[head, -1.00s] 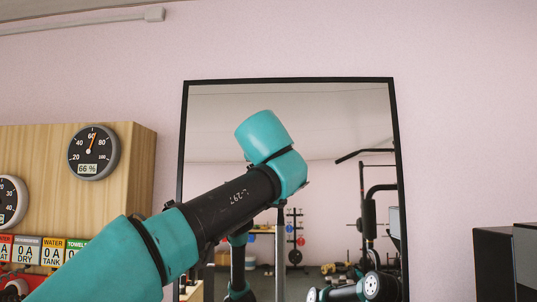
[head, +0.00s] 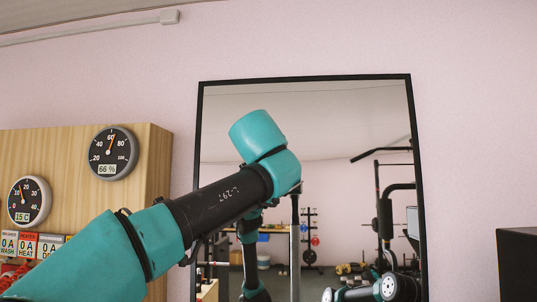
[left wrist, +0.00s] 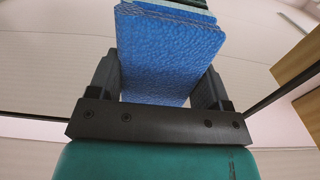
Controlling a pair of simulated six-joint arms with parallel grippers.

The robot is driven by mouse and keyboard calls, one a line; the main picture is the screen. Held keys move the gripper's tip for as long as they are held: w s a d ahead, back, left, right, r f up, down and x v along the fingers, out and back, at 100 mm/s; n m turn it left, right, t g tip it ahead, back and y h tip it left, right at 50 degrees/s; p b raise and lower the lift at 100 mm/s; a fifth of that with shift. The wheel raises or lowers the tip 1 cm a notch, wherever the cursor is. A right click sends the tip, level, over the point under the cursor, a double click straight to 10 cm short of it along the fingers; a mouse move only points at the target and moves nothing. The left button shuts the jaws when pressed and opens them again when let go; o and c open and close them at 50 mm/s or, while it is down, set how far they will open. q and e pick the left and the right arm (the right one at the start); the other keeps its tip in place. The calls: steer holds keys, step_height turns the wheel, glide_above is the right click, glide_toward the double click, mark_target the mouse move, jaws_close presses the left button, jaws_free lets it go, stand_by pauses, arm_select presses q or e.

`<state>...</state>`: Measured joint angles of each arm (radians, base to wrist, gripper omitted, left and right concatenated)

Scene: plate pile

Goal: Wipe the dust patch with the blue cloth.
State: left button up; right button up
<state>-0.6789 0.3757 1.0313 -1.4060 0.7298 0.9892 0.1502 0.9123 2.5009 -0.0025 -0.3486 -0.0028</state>
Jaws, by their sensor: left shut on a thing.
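The blue cloth (left wrist: 168,55) is a thick, textured pad in the left wrist view. My left gripper (left wrist: 156,84) is shut on it, with one dark finger at each side, and the cloth reaches up beyond the fingers. In the head view my left arm crosses in front of a tall black-framed mirror (head: 340,122); its gripper and the cloth are hidden there. I cannot make out a dust patch in either view. My right gripper is not directly in view.
The mirror stands before a pink wall (head: 470,130) and reflects gym equipment and parts of my arms. A wooden panel (head: 60,155) with two round gauges is at left. A dark box (head: 517,262) is at the lower right.

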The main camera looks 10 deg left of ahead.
arm_select(q)
steer(key=shift+s+d, duration=0.1)
steer(key=shift+s, duration=2.85)
steer(key=s, duration=0.3)
steer(key=shift+d, duration=0.1)
